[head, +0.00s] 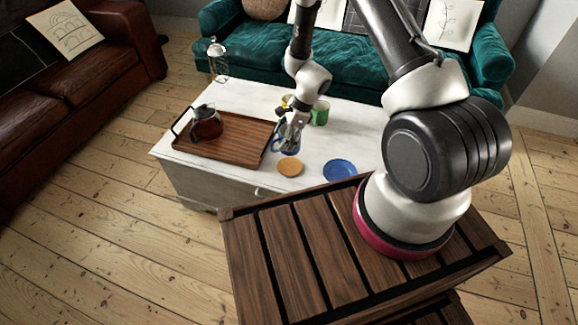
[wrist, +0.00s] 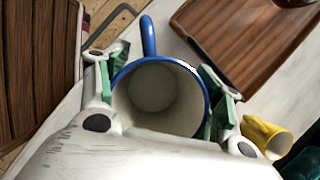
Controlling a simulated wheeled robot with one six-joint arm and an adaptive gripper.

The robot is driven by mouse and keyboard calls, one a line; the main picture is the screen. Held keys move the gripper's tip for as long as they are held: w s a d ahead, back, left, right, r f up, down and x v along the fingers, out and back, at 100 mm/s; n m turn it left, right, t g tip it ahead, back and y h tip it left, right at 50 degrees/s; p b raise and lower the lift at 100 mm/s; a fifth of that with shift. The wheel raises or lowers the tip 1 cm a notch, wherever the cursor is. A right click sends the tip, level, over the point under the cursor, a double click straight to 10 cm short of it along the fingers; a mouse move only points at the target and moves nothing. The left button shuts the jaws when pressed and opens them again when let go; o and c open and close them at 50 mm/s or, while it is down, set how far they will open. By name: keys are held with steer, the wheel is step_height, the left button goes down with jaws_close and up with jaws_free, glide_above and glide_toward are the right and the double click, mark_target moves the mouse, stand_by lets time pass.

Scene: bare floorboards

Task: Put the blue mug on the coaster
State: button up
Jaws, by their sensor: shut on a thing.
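The blue mug (head: 286,147) is in my gripper (head: 291,134) over the white table. In the wrist view the mug (wrist: 153,97) shows its blue rim, pale empty inside and blue handle, with green-padded fingers of my gripper (wrist: 165,78) on both sides. The mug's height above the table is hard to tell. A round orange-tan disc, which looks like the coaster (head: 290,168), lies flat and empty on the table. In the head picture it is just below the mug. The coaster does not show in the wrist view.
A blue plate (head: 340,171) lies right of the coaster. A wooden tray (head: 236,146) with a dark coffee pot (head: 206,124) is at the left. The white table (head: 250,98) has clear room around the coaster.

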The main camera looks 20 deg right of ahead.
steer(key=shift+w+f+m, duration=0.1)
steer(key=shift+f+m, duration=0.15)
steer(key=shift+m, duration=0.05)
step_height(320, 180, down, 10)
steer(key=shift+r, duration=0.15)
steer(key=o, duration=1.4)
steer(key=shift+r, duration=0.15)
